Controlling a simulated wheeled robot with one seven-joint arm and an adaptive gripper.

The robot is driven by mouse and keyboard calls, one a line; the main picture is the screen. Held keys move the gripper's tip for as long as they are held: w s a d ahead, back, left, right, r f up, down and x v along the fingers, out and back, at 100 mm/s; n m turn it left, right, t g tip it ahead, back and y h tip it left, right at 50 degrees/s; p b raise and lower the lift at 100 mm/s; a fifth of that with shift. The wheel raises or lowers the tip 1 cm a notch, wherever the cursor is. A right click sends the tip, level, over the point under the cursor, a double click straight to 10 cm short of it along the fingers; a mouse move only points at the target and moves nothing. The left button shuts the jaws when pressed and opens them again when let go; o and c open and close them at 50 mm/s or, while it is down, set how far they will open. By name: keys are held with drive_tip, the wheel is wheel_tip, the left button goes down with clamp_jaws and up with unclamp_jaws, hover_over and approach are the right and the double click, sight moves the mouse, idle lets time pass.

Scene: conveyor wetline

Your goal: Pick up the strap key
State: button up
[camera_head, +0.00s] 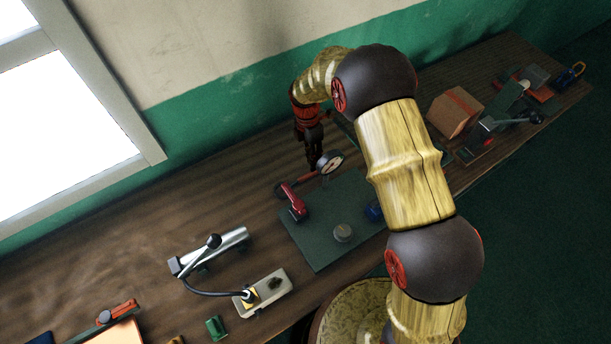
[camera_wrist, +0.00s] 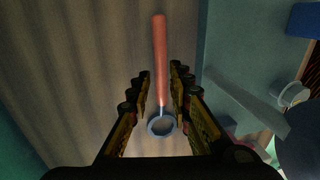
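The strap key (camera_wrist: 161,60) appears in the wrist view as a long red handle with a grey ring at its lower end. It seems to lie on the wooden bench (camera_wrist: 85,70), beside the green mat (camera_wrist: 240,55). My gripper (camera_wrist: 161,80) is open. Its fingers stand on either side of the handle, with a gap on both sides, and the ring is nearer the palm. In the head view my gripper (camera_head: 312,150) points down at the back of the bench. The red handle (camera_head: 296,183) shows partly there, by the mat's edge; its ring end is unclear.
A dial gauge (camera_head: 330,162) is close to my gripper. A metal lever tool (camera_head: 210,250) lies left. A cardboard box (camera_head: 455,112) stands right. The bench at left rear is clear.

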sight(305, 178)
drive_tip(key=f, duration=0.4)
drive_tip(key=shift+s+d+f, duration=0.25)
drive_tip(key=shift+s, duration=0.1)
drive_tip(key=shift+c, duration=0.8)
clamp_jaws()
